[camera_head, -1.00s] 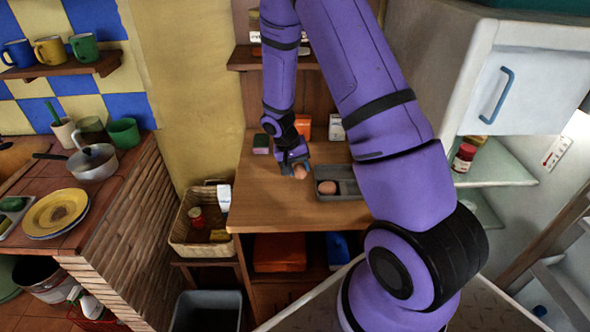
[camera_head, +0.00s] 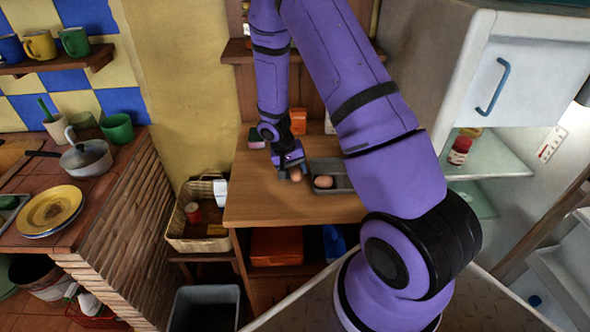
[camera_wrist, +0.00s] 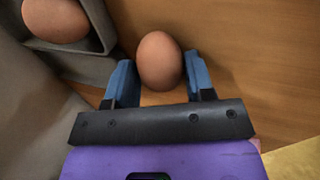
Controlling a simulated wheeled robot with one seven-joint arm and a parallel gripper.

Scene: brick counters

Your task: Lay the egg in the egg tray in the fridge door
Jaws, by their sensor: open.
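A brown egg (camera_wrist: 159,62) stands between the two blue fingers of my gripper (camera_wrist: 161,82) in the wrist view. The fingers are open, with a gap on each side of the egg. In the head view my gripper (camera_head: 290,174) is low over the wooden table, at the egg (camera_head: 296,174). A second egg (camera_head: 323,181) lies in a grey tray (camera_head: 343,190) just right of my gripper; it also shows at the top left of the wrist view (camera_wrist: 57,17). The open fridge (camera_head: 500,150) is at the right; I cannot make out an egg tray in its door.
The wooden table (camera_head: 255,205) is clear at its front left. Orange and white boxes stand at its back. A wicker basket (camera_head: 187,235) and a grey bin (camera_head: 205,308) are left of the table. A red-lidded jar (camera_head: 460,150) stands on a fridge shelf.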

